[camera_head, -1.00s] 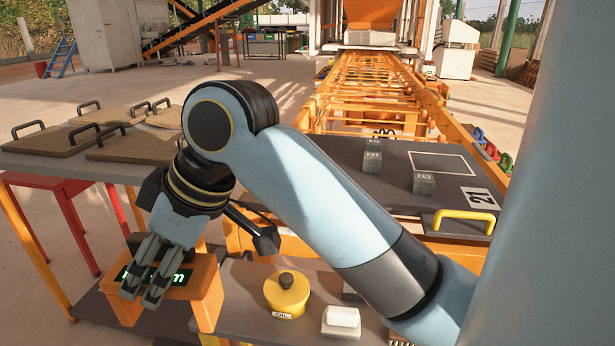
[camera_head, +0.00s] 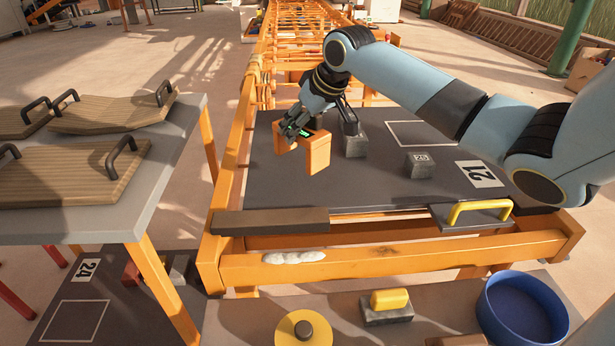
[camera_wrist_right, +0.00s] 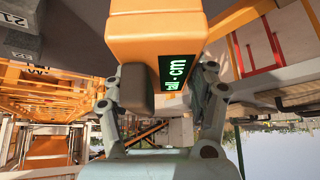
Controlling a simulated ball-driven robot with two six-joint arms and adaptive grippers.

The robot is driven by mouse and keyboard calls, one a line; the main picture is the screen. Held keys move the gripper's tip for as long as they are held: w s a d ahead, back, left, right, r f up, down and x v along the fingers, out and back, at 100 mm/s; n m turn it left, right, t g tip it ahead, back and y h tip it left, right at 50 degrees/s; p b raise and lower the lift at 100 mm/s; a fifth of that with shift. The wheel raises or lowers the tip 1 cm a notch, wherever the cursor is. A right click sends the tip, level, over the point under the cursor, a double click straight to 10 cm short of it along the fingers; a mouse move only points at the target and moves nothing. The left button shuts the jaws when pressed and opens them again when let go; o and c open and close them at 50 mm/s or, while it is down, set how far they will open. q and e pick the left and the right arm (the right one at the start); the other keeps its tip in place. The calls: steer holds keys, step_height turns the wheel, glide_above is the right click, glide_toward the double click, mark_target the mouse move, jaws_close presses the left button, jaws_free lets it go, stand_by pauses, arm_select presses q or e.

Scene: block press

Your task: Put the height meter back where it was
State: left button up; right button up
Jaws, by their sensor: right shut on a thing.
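The height meter (camera_head: 318,154) is an orange bracket-shaped block with a green-lit display. My right gripper (camera_head: 297,128) is shut on it. It is over the left part of the dark board (camera_head: 400,197), left of a grey block (camera_head: 354,146); I cannot tell whether it touches the board. In the right wrist view, the meter (camera_wrist_right: 155,35) fills the top middle, its display reads "cm", and its dark grip (camera_wrist_right: 136,90) is between the fingers of my right gripper (camera_wrist_right: 160,95). My left gripper is not in view.
A second grey block (camera_head: 418,165) stands on the board, below a white outlined square and left of a white 21 label (camera_head: 480,174). A yellow handle (camera_head: 480,210) sits at the front right. A side table (camera_head: 120,215) with wooden handled boards stands left.

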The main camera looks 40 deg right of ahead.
mark_target(315, 134)
steer(key=w+d+r+m+h, duration=0.2)
steer(key=d+r+m, duration=0.15)
steer(key=d, duration=0.95)
steer(key=a+f, duration=0.2)
steer(key=a, duration=0.1)
steer(key=s+a+f, duration=0.1)
steer(key=a+f, duration=0.1)
steer(key=a, duration=0.2)
steer(key=a+f, duration=0.2)
steer(key=a, duration=0.2)
steer(key=shift+s+a+f, duration=0.2)
steer(key=shift+s+f, duration=0.1)
steer(key=shift+s, duration=0.1)
step_height(315, 134, down, 4)
steer(key=shift+a+f+b, duration=0.1)
steer(key=shift+f+b, duration=0.05)
steer(key=shift+b, duration=0.2)
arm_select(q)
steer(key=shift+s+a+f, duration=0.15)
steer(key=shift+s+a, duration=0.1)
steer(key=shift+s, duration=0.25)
arm_select(e)
steer(key=o, duration=1.6)
steer(key=shift+s, duration=0.1)
steer(key=shift+o, duration=0.2)
